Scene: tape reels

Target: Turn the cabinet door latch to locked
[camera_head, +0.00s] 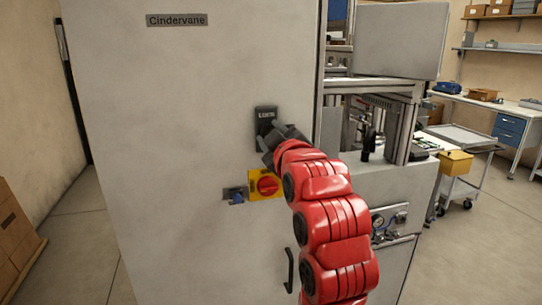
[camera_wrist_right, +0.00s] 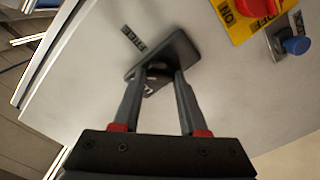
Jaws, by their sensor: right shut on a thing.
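The white cabinet door (camera_head: 150,120) fills the left and middle of the head view, closed, with a "Cindervane" plate near its top. The dark latch (camera_head: 265,113) sits on the door near its right edge. It also shows in the wrist view (camera_wrist_right: 178,52), its plate tilted in the picture, with a small label beside it. My right gripper (camera_head: 268,140) reaches up to the latch from below right. In the wrist view its two fingers (camera_wrist_right: 160,78) close on the latch's handle, which is mostly hidden between the fingertips. My left gripper is out of view.
A red rotary switch on a yellow plate (camera_head: 267,184) and a blue knob (camera_head: 237,197) sit below the latch, left of my red arm. A door handle (camera_head: 289,270) is lower down. A machine frame (camera_head: 390,90) stands right of the door. A cart and bench are farther right.

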